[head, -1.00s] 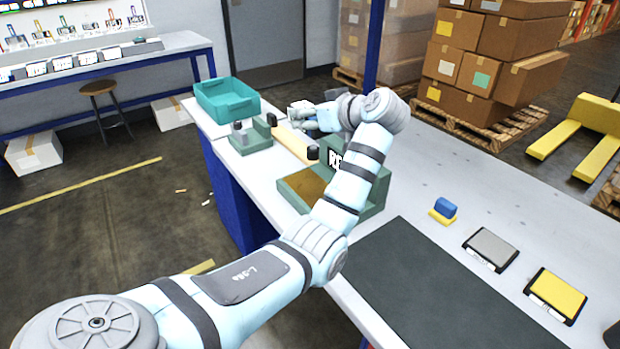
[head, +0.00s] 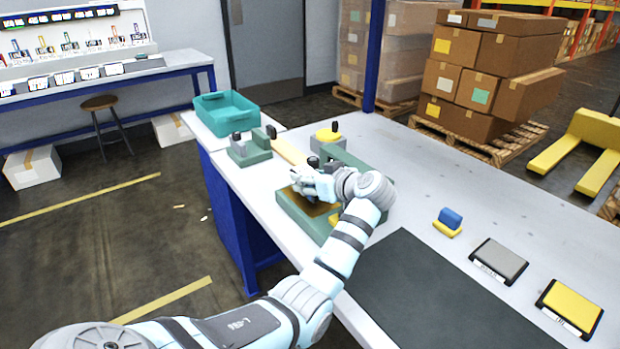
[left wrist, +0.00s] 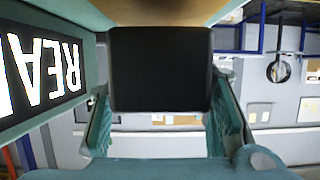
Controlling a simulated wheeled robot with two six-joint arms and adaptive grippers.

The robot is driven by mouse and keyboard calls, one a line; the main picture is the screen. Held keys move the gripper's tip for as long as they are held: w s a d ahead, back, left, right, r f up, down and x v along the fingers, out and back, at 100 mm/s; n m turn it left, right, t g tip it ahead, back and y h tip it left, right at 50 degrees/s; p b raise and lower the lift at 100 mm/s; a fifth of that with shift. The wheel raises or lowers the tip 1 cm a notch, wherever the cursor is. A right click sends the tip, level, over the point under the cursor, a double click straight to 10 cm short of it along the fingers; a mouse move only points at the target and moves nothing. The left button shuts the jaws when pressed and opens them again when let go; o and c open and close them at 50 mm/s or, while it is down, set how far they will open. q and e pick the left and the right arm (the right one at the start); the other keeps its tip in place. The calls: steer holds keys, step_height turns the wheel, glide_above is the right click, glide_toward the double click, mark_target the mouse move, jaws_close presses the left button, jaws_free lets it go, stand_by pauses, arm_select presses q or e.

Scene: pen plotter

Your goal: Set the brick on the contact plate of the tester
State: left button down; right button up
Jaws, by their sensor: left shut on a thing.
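The tester (head: 318,228) is a green unit on the bench, with a brown contact plate (head: 287,196) set in its base. It also shows in the left wrist view as a brown surface (left wrist: 165,12) at the top, with a lit display (left wrist: 45,65) at left reading partly "REA". My left gripper (head: 308,187) is over the plate, shut on a black brick (left wrist: 160,68). In the wrist view the brick sits between both fingers, its edge close against the brown surface; I cannot tell whether they touch. In the head view my gripper hides the brick. My right gripper is out of view.
A teal bin (head: 225,112) is at the far left corner. A dark mat (head: 445,300), blue-and-yellow piece (head: 449,220) and grey and yellow pads (head: 571,305) lie to the right.

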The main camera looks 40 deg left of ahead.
arm_select(q)
steer(key=shift+f, duration=0.4)
steer(key=c, duration=0.8)
jaws_free()
steer(key=shift+c, duration=0.2)
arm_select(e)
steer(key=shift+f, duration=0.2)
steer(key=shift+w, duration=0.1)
arm_select(q)
steer(key=shift+r, duration=0.1)
steer(key=shift+r, duration=0.3)
steer(key=p+v, duration=0.1)
steer(key=v, duration=0.5)
steer(key=p+v, duration=0.1)
steer(key=v, duration=0.5)
steer(key=shift+w+a+r, duration=0.1)
steer(key=shift+r, duration=0.1)
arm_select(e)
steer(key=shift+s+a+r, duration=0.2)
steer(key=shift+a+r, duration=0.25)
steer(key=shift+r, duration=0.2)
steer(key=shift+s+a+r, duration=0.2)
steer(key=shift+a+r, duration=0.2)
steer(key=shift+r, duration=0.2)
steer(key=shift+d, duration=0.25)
